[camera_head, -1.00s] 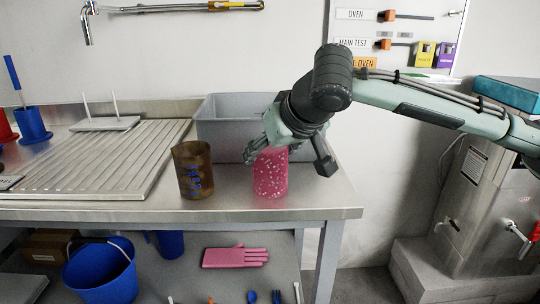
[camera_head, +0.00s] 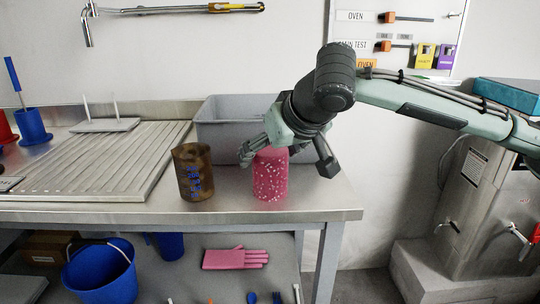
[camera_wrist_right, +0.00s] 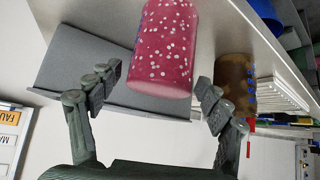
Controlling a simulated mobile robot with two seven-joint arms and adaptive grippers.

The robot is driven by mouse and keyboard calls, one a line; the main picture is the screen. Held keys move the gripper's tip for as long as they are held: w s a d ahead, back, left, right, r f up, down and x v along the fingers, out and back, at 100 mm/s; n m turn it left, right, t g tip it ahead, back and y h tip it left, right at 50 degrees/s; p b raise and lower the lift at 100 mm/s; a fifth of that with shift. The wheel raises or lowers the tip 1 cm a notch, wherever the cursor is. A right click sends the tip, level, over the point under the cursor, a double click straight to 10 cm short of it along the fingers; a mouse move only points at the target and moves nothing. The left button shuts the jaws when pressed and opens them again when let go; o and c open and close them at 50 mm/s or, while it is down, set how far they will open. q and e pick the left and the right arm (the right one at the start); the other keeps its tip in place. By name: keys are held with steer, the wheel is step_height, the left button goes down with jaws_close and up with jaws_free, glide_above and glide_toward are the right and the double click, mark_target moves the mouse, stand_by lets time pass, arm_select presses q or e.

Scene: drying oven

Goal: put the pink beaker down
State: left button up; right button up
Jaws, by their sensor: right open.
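The pink beaker (camera_head: 270,177), speckled with white, stands upright on the metal table (camera_head: 235,201) near its right end. It also shows in the right wrist view (camera_wrist_right: 166,50), ahead of and between the spread fingers. My right gripper (camera_head: 288,160) is open, with one finger to the left of the beaker's top and the other to its right. In the right wrist view my right gripper (camera_wrist_right: 153,92) has nothing between its fingertips except the near end of the beaker beyond them. My left gripper is not in view.
A brown beaker (camera_head: 193,172) with blue marks stands just left of the pink one. A grey bin (camera_head: 222,130) is behind them. A ribbed drainboard (camera_head: 110,165) fills the table's left. The table's front edge is close.

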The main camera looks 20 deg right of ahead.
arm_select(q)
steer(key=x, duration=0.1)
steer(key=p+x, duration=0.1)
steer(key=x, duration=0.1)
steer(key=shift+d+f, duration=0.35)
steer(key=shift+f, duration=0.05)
arm_select(e)
steer(key=v, duration=1.1)
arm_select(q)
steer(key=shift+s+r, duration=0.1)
arm_select(e)
steer(key=shift+s+d, duration=0.1)
steer(key=shift+s, duration=0.05)
